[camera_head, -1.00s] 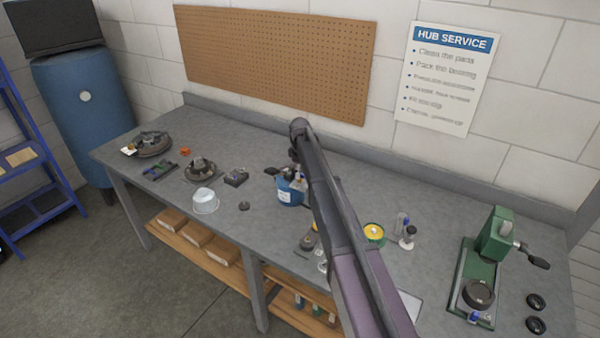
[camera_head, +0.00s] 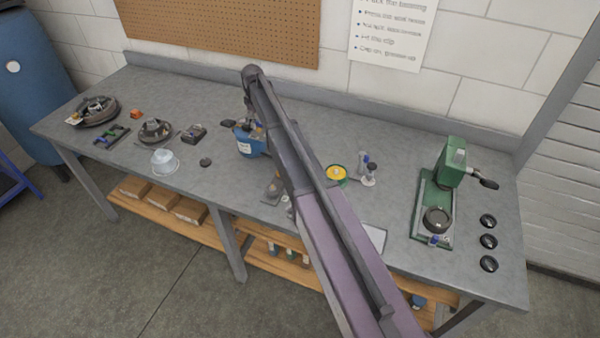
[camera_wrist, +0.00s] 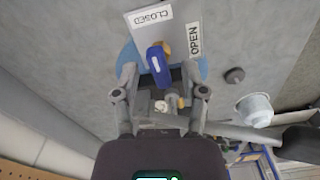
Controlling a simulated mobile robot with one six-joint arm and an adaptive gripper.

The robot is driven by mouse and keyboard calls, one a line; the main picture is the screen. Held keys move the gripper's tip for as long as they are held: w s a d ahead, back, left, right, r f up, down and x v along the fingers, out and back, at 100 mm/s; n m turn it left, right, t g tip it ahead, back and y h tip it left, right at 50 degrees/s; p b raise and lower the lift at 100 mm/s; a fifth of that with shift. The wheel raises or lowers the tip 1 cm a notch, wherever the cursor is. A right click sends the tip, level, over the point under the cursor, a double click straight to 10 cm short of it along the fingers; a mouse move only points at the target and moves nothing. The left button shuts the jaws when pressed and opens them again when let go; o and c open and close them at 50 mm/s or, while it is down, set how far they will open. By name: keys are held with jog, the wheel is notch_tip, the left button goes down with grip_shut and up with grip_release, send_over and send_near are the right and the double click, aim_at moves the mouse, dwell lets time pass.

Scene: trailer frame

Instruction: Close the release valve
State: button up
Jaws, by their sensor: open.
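The release valve has a blue lever (camera_wrist: 156,66) with a small yellow part beside its upper end. In the wrist view it sits on a grey plate, with a "CLOSED" label (camera_wrist: 150,15) above it and an "OPEN" label (camera_wrist: 194,40) to its right. The lever points up the picture, closer to "CLOSED" in direction. My gripper (camera_wrist: 160,78) is open, with its fingers on either side of the lever; I cannot tell whether either touches it.
The grey bench (camera_head: 330,243) holds a white bucket (camera_head: 164,162), a dark puck (camera_head: 206,162) and hub parts (camera_head: 156,130) on the left. A yellow-topped tin (camera_head: 336,174) and a green press (camera_head: 436,190) stand on the right. The wall and pegboard (camera_head: 220,25) are behind.

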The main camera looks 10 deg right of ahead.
aim_at(258, 122)
jog(key=m, duration=0.3)
jog(key=shift+m, duration=0.4)
jog(key=m, duration=0.3)
jog(key=shift+m, duration=0.4)
jog(key=m, duration=0.3)
jog(key=shift+m, duration=0.4)
jog(key=m, duration=0.3)
jog(key=shift+m, duration=0.4)
jog(key=shift+r+m, duration=0.2)
jog(key=shift+m, duration=0.1)
notch_tip(258, 122, up, 14)
jog(key=p, duration=1.4)
jog(key=s+d+f+n+b, duration=0.2)
jog(key=s+d+f+b, duration=0.1)
jog(key=s, duration=0.7)
jog(key=s+d+f+n+b, duration=0.2)
jog(key=s+d+f+b, duration=0.1)
jog(key=s, duration=0.8)
jog(key=s+d+f+n+b, duration=0.2)
jog(key=s+f+b, duration=0.3)
jog(key=s, duration=0.6)
jog(key=shift+s+d+f+b, duration=0.15)
jog(key=shift+d+f+b, duration=0.15)
jog(key=shift+d+f, duration=0.15)
